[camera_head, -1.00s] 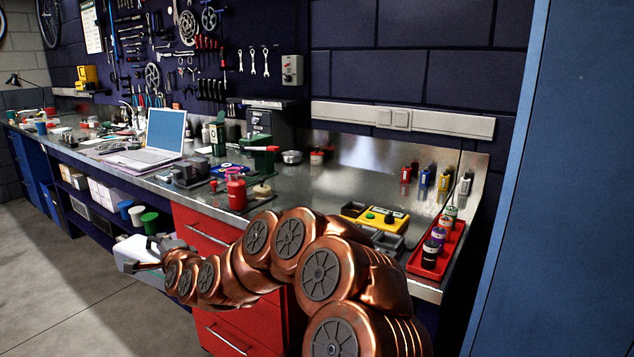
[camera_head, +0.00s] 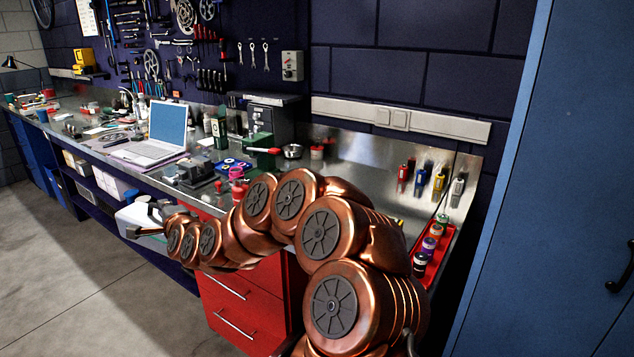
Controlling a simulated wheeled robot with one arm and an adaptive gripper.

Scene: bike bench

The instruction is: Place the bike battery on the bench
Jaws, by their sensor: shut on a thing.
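The bike battery, a pale white-grey box (camera_head: 131,217), is at the left end of my arm. My gripper (camera_head: 138,216) is shut on it, with one dark finger across its near side. The battery is in the air in front of the bench, beside the dark lower shelf and just below worktop height. The arm hides part of its right side. The bench (camera_head: 343,178) has a shiny metal top running from the far left to the right corner, with red drawers below.
An open laptop (camera_head: 167,125) stands on the bench behind the battery. A dark vise-like tool (camera_head: 196,172) and small parts lie right of it. A red tray (camera_head: 440,240) with several bottles is at the right end. Bare metal top shows near the back right.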

